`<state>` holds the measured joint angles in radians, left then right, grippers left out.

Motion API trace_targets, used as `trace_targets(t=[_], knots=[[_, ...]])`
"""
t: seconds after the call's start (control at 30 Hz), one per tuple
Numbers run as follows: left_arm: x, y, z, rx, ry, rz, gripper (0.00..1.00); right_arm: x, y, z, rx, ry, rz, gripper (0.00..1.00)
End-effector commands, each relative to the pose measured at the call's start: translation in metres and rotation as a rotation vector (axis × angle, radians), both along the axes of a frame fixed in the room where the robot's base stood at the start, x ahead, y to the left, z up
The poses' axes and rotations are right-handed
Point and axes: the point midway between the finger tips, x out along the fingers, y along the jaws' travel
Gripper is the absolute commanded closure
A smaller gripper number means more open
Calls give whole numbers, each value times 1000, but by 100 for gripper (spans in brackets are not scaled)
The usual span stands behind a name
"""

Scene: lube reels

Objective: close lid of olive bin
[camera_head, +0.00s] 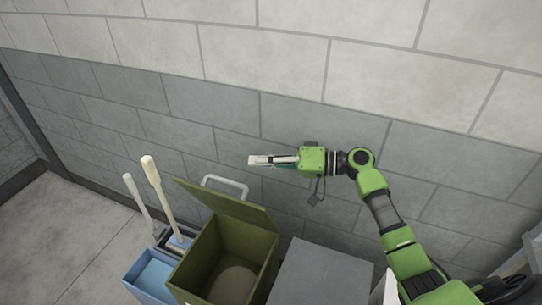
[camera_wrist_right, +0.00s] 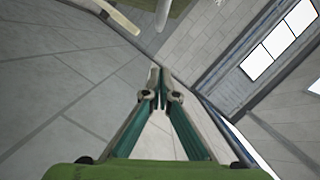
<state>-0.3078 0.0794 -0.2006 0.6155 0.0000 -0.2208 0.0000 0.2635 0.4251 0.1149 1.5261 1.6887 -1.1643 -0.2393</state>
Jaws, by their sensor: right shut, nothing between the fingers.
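The olive bin (camera_head: 202,262) stands open in the head view, with a grainy brownish heap visible at its bottom. Its olive lid (camera_head: 226,205) is raised at the back, toward the wall, with a pale grey handle (camera_head: 226,183) at its top edge. My right gripper (camera_head: 252,160) is in front of the wall, above and to the right of the lid handle, apart from it and pointing left. In the right wrist view its fingers (camera_wrist_right: 160,88) meet at the tips with nothing between them. My left gripper is in neither view.
A blue bin (camera_head: 150,272) with a light blue inside stands left of the olive bin. Two long pale handles (camera_head: 152,175) rise beside it. A grey box top (camera_head: 318,275) is close on the right. The block wall (camera_head: 290,125) runs behind everything; bare floor (camera_head: 65,235) lies at left.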

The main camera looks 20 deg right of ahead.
Motion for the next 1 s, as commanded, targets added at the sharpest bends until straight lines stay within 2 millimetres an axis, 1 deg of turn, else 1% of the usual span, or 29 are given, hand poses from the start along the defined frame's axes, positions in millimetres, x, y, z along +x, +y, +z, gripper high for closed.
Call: trace_targets(t=[0.03, 0.1, 0.2, 0.3, 0.4, 0.5, 1.0], knots=[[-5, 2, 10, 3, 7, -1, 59, 7, 11, 4, 6, 2, 1, 100], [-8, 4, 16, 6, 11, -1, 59, 16, 23, 2, 5, 2, 0, 100], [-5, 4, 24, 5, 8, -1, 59, 26, 39, -1, 4, 0, 1, 100], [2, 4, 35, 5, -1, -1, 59, 13, 47, -13, 2, 6, -1, 100], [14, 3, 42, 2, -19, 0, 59, 7, 53, -20, 1, 4, -2, 100], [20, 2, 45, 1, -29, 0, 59, 3, 57, -26, 0, 2, -1, 100], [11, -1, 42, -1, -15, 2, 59, 1, 60, -30, -6, -2, -2, 100]])
